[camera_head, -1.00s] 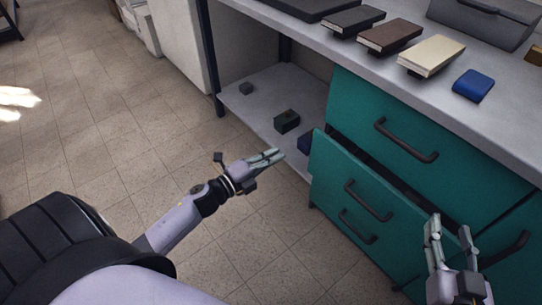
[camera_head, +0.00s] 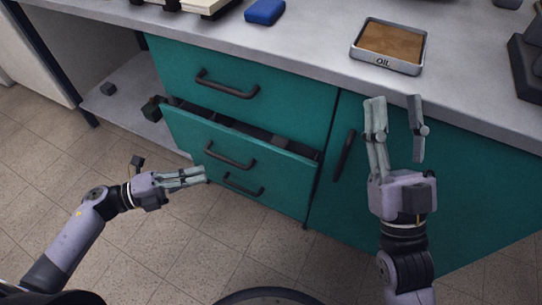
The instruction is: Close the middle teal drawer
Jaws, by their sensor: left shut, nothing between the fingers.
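The middle teal drawer (camera_head: 270,167) is pulled out below the closed top drawer (camera_head: 285,97). Dark items show inside its gap. It has a black bar handle (camera_head: 229,157). A lower drawer handle (camera_head: 243,186) shows beneath it. My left gripper (camera_head: 204,174) is shut and empty, in front of the drawer stack at its lower left, its fingertips pointing right. I cannot tell whether it touches the drawer front. My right gripper (camera_head: 395,105) is open and empty, raised in front of the teal cabinet door to the right of the drawers.
The grey countertop (camera_head: 320,50) holds a tray marked OIL (camera_head: 389,47), a blue block (camera_head: 264,11) and books at the back left. The teal door (camera_head: 460,190) is shut. An open shelf (camera_head: 128,100) with small blocks lies left. Tiled floor is free in front.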

